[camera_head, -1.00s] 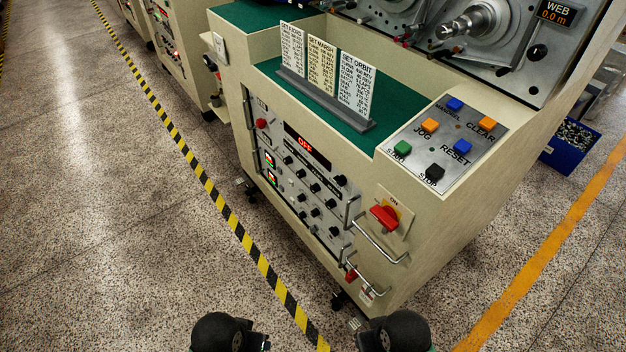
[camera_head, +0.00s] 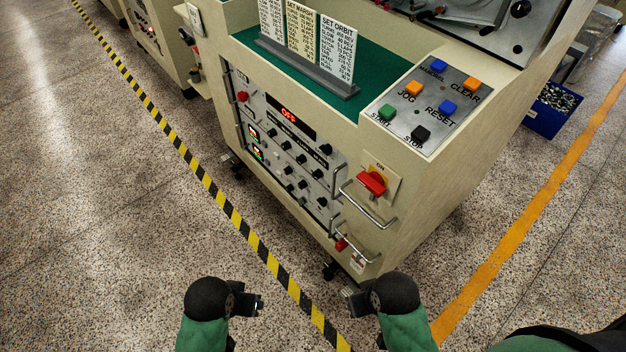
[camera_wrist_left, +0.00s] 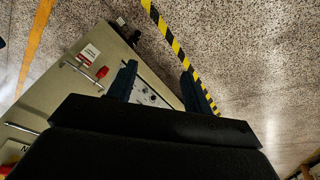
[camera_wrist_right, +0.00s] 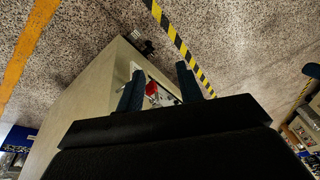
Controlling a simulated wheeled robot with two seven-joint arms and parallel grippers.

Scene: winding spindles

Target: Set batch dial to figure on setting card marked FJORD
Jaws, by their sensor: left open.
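The control panel (camera_head: 270,128) on the cabinet front carries several black knobs (camera_head: 301,159) and a red display (camera_head: 291,115) that seems to read OFF. Their labels are too small to read, so I cannot tell which knob is the batch dial. Three setting cards stand in a grey holder (camera_head: 305,68) on the green top: SET MARSH (camera_head: 301,30), SET ORBIT (camera_head: 337,47), and a left card (camera_head: 271,20) whose heading is cut off. My left gripper (camera_head: 258,305) is open and empty, low in front of the cabinet. My right gripper (camera_head: 348,292) is open and empty beside it.
A red rotary switch (camera_head: 371,183) and metal handles (camera_head: 369,212) stick out at the panel's right. A button plate (camera_head: 428,104) lies on the right ledge. A blue bin (camera_head: 548,112) stands on the floor behind. Floor with striped tape (camera_head: 236,220) is free in front.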

